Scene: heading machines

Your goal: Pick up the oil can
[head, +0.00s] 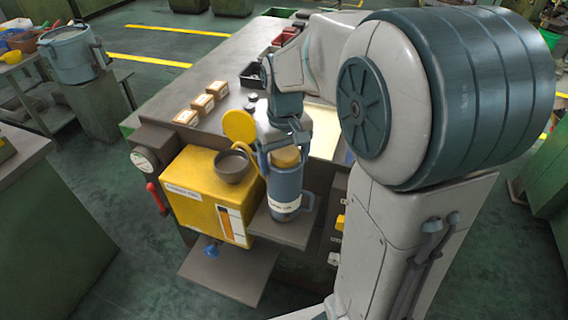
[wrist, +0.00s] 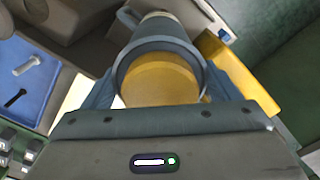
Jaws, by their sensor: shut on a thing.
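The oil can (head: 284,190) is a blue-grey cylinder with a white label, a yellow top and a side handle. It is upright at the front of the machine, over a small grey plate (head: 272,228); I cannot tell whether it touches the plate. My gripper (head: 284,150) comes from above with its fingers on either side of the can's upper part, shut on it. In the wrist view the can's yellow top (wrist: 160,78) and dark rim fill the space between the fingers. Part of the can's upper side is hidden by the fingers.
A yellow box (head: 205,190) with a gauge stands close left of the can, with a grey bowl (head: 232,166) on top and a raised yellow lid (head: 238,125). A lower grey shelf (head: 228,275) juts out in front. A blue tray (wrist: 28,78) holds bolts.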

